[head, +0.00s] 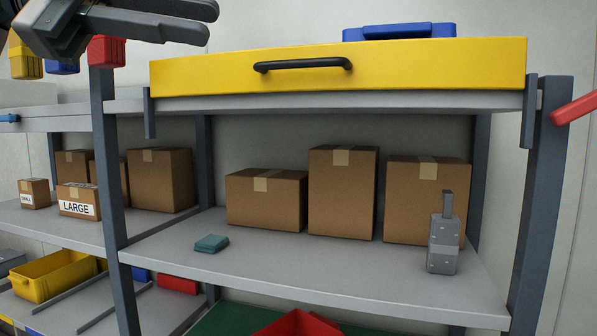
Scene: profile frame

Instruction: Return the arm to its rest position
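My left gripper (209,22) is at the top left of the head view, pointing right. Its two dark grey fingers are apart, with wall showing between them and nothing held. It is in front of the rack, near a red bin (107,51) and to the upper left of the yellow drawer (400,70). Most of the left arm is outside the picture. My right gripper is not in view.
The drawer has a black handle (303,65) and sits on the rack top. The shelf (330,270) below bears several cardboard boxes (343,190), a teal item (211,243) and a grey device (443,245). A red bar (576,108) juts in at the right edge.

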